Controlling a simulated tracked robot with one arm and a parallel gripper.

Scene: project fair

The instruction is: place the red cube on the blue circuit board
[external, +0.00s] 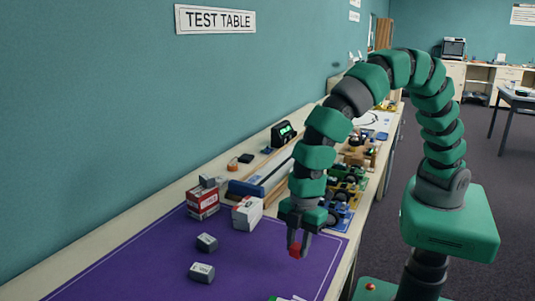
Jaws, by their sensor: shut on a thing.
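The small red cube (295,252) is between the fingertips of my gripper (298,246). My gripper points down and is shut on the cube, over the right part of a purple mat (262,268). I cannot tell from this view how far the cube is above the mat. A blue board-like piece (341,217) lies just right of my gripper, with dark wheels or parts on it. I cannot tell whether it is the blue circuit board. My gripper and arm hide some of the table behind them.
Red-and-white boxes (203,202) and a white box (247,212) stand left of my gripper. Two grey blocks (207,242) (202,271) lie on the mat. A black device with a green display (284,133) stands farther back. The mat's middle is clear.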

